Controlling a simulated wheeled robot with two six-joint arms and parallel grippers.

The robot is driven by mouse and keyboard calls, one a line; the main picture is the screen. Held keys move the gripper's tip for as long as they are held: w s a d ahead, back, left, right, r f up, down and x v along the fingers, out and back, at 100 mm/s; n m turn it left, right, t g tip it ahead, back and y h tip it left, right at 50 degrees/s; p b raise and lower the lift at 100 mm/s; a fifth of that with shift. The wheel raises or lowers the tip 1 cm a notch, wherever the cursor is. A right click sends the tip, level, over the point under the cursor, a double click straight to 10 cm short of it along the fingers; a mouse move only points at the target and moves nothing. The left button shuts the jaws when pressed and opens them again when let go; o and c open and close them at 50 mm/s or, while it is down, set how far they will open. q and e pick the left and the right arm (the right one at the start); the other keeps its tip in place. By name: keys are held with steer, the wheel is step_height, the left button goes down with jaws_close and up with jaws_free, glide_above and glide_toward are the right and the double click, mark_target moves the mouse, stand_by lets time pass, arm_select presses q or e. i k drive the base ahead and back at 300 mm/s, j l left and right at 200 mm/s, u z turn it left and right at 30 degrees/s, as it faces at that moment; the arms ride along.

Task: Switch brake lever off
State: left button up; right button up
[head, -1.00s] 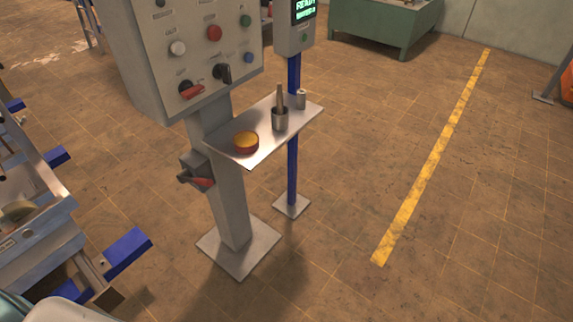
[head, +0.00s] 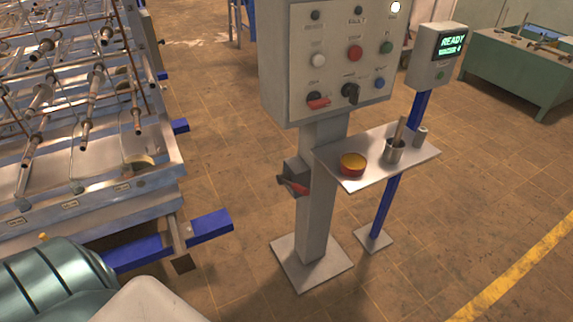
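A grey control panel (head: 335,62) stands on a grey post (head: 317,222). A red-handled lever (head: 318,103) sits at the panel's lower left, beside a black rotary handle (head: 350,93). Another red-handled lever (head: 294,187) sits on a small box at the side of the post, below the panel. The panel labels are too small to read, so I cannot tell which is the brake lever or its setting. Neither of my grippers is in view.
A small shelf (head: 362,178) on the post holds a red-and-yellow round tin (head: 352,164) and metal cups. A blue post carries a "READY" display (head: 451,44). A metal rack machine (head: 100,196) with blue beams (head: 211,227) stands left. Floor is clear at right.

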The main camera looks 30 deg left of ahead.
mark_target(284, 178)
steer(key=u, duration=1)
